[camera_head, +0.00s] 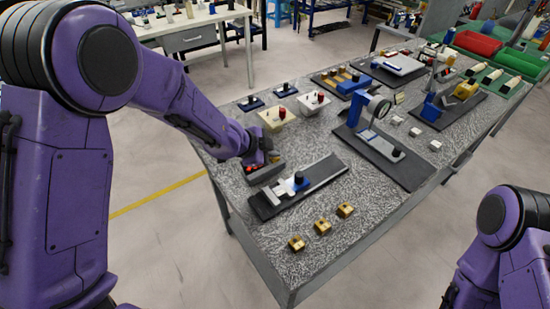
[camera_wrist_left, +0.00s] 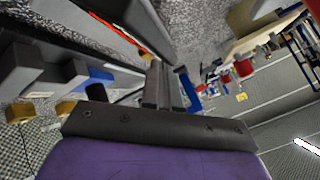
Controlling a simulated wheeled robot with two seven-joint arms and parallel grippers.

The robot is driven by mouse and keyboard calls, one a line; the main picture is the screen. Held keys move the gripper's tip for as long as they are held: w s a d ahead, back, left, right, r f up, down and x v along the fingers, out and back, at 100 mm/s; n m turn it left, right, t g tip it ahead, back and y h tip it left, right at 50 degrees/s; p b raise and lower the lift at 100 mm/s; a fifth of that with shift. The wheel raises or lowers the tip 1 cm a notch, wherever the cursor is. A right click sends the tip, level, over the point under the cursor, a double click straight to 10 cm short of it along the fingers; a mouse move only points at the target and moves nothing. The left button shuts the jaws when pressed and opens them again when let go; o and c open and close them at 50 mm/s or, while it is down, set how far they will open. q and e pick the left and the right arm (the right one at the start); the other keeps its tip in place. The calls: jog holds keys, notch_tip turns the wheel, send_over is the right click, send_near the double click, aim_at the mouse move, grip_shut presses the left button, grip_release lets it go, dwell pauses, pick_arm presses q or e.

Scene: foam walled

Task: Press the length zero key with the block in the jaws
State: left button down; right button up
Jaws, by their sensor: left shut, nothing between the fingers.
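A length gauge (camera_head: 298,186) lies on a dark base plate on the speckled table in the head view, with a pale slide, a blue part and a black knob. It shows in part at the left of the left wrist view (camera_wrist_left: 40,72). I cannot make out a block in its jaws or a zero key. A small dark box (camera_head: 264,171) with red marks on top stands just behind the gauge. My left gripper (camera_head: 268,153) is at this box, partly hidden by its own wrist; its fingers (camera_wrist_left: 160,85) are together and empty. My right gripper is out of view.
Several gold blocks (camera_head: 322,226) stand in front of the gauge. Two boxes with red knobs (camera_head: 313,102) stand behind.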

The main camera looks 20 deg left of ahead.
aim_at(272, 160)
pick_arm(q)
jog(key=shift+f, duration=0.35)
jog(key=shift+r, duration=0.15)
dwell(0.3)
jog(key=shift+r+p, duration=0.8)
jog(key=shift+p, duration=0.1)
notch_tip(272, 160, up, 5)
jog(key=p, duration=0.5)
jog(key=shift+r+p, duration=0.1)
jog(key=shift+p, duration=0.25)
